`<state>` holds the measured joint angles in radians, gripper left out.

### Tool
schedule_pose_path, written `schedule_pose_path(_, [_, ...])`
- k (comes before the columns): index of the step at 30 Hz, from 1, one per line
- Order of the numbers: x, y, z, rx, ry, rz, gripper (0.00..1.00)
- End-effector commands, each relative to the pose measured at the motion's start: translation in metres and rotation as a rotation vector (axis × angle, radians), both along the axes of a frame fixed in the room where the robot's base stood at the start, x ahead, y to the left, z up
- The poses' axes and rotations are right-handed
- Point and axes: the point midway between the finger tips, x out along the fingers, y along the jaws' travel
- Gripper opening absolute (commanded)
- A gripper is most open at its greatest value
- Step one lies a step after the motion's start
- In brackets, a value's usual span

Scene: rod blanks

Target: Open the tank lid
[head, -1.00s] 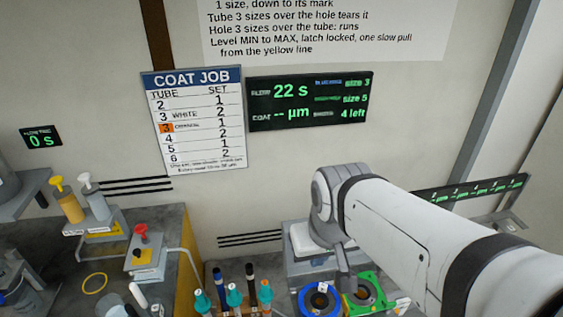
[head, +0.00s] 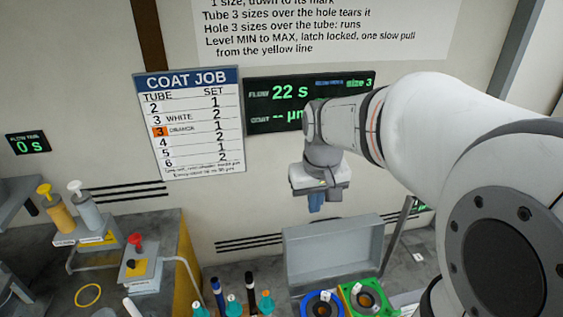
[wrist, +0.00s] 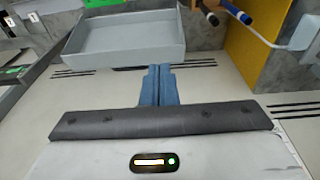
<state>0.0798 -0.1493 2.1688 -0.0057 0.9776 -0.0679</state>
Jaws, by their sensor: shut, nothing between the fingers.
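My gripper (head: 316,208) hangs fingers down in front of the wall, above the grey open box (head: 333,245), and is empty. Its blue fingers are together, and they also show shut in the wrist view (wrist: 159,72). I cannot make out a tank lid for certain. A grey vessel (head: 8,290) is cut off at the left edge of the head view, far from my gripper, and its top is only partly seen.
The left bench holds a red-knobbed unit (head: 137,262), a yellow ring (head: 88,295) and two plunger-topped bottles (head: 57,208). Several pens stand at the bottom middle. A blue ring holder (head: 322,303) and a green one (head: 362,298) sit before the box.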

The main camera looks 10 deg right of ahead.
Motion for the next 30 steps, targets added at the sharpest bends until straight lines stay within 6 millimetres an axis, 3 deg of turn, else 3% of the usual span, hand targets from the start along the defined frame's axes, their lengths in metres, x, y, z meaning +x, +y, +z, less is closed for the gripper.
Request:
schedule_pose_path(1, [0.023, -0.006, -0.006, -0.001, 0.027, -0.002, 0.00])
schedule_pose_path(5, [0.076, -0.023, -0.022, 0.000, 0.080, -0.002, 0.00])
schedule_pose_path(9, [0.129, -0.043, -0.051, 0.003, 0.136, -0.003, 0.00])
schedule_pose_path(15, [0.186, -0.070, -0.101, 0.010, 0.206, -0.002, 0.00])
schedule_pose_path(21, [0.213, -0.086, -0.133, 0.016, 0.242, 0.000, 0.00])
schedule_pose_path(30, [0.214, -0.089, -0.164, 0.018, 0.252, 0.002, 0.00])
